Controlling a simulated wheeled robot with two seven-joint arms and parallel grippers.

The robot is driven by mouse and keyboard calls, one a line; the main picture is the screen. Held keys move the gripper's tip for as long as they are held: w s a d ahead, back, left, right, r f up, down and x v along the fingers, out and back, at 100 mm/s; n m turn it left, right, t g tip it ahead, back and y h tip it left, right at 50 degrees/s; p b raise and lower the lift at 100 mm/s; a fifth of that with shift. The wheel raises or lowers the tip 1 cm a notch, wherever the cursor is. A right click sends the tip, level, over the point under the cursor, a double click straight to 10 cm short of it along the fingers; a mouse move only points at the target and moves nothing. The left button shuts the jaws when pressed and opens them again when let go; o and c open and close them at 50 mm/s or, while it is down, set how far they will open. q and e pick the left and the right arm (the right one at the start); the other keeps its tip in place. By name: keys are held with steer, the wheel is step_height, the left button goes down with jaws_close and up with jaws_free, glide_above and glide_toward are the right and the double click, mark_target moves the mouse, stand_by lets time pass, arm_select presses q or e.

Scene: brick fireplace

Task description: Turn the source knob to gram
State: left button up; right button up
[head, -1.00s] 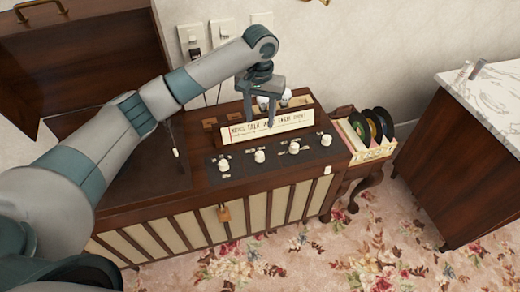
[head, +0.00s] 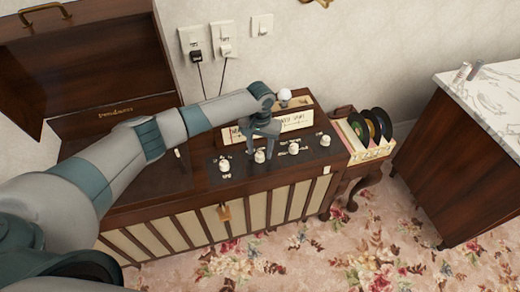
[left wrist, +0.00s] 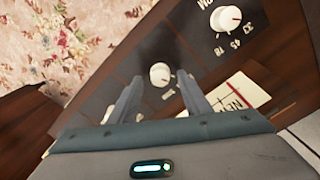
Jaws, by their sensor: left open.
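Several white knobs sit in a row on the dark panel of the cabinet. My left gripper (head: 261,146) is open at the second knob from the left (head: 259,156). In the left wrist view this knob (left wrist: 160,74) shows between and just beyond the two fingertips (left wrist: 159,80); I cannot tell if they touch it. Its label is too small or hidden to read, so I cannot confirm it is the source knob. The leftmost knob (head: 224,165) is apart from the gripper; a knob marked 33, 45 (left wrist: 226,19) shows in the wrist view. My right gripper is not in view.
A tuning scale (head: 297,120) stands behind the knobs, partly hidden by my gripper. Other knobs (head: 294,148) (head: 325,140) sit to the right. The raised lid (head: 95,75) stands at the left. A record rack (head: 368,150) and a marble-topped cabinet (head: 480,110) stand to the right.

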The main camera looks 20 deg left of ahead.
arm_select(q)
steer(key=shift+f, duration=0.4)
steer(key=c, duration=1)
steer(key=shift+c, duration=0.2)
